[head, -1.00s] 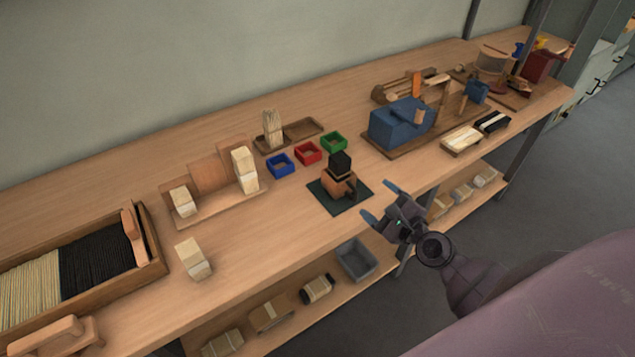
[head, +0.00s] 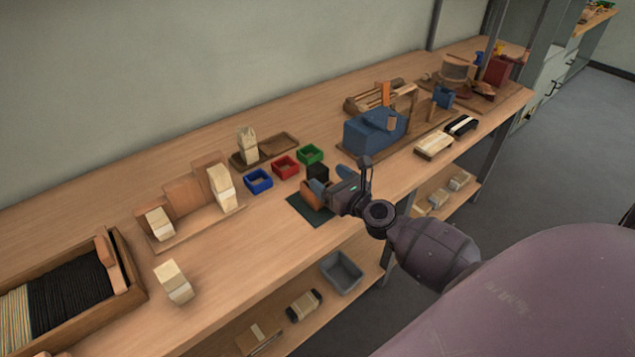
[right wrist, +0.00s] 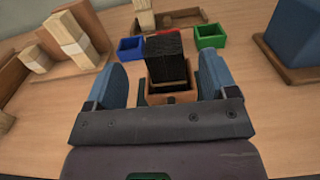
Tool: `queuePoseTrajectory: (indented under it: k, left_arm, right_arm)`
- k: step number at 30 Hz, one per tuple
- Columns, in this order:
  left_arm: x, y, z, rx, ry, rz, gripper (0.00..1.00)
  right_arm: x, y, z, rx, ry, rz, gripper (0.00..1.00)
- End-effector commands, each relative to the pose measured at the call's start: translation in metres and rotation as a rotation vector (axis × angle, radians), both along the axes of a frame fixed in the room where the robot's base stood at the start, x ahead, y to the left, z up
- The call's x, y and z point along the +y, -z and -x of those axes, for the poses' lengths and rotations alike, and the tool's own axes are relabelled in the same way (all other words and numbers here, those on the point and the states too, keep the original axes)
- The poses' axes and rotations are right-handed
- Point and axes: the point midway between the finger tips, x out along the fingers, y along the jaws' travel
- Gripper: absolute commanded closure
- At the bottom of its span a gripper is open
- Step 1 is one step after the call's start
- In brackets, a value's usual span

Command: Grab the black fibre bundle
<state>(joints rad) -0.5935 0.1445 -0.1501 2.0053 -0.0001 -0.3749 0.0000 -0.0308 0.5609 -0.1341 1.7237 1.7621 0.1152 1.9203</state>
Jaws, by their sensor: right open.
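The black fibre bundle (head: 317,171) stands upright in a brown wooden holder (head: 308,196) on a dark green mat (head: 303,211). In the right wrist view the bundle (right wrist: 165,52) rises between my two blue fingers, with a dark band around its lower part. My right gripper (right wrist: 162,78) is open, one finger on each side of the bundle and holder, with gaps visible. In the head view the right gripper (head: 333,182) covers part of the holder and bundle. My left gripper is not in view.
Blue (head: 258,181), red (head: 285,167) and green (head: 309,154) bins stand just behind the mat. A blue machine (head: 376,132) stands to the right. A wooden tray (head: 137,281) of black and pale fibres is at the left. The front bench edge is close.

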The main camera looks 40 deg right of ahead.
Motion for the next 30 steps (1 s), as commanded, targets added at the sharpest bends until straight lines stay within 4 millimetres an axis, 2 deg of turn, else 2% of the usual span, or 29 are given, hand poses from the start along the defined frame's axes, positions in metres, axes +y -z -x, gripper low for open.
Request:
queuePoseTrajectory:
  k: [4,15,24,25,30]
  left_arm:
    - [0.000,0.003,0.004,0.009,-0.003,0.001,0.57]
    - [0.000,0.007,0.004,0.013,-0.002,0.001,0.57]
    - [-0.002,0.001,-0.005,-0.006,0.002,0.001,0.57]
    - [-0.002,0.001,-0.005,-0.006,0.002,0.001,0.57]
    - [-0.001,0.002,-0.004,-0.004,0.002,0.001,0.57]
  right_arm:
    - [0.000,0.000,-0.009,0.000,-0.001,0.001,0.21]
    - [0.000,0.000,-0.050,0.000,0.000,0.001,0.21]
    - [0.000,0.000,-0.053,0.001,0.000,0.001,0.21]
    - [0.000,0.000,-0.053,0.001,0.000,0.001,0.23]
    - [0.000,0.000,-0.053,0.001,0.000,0.001,0.49]
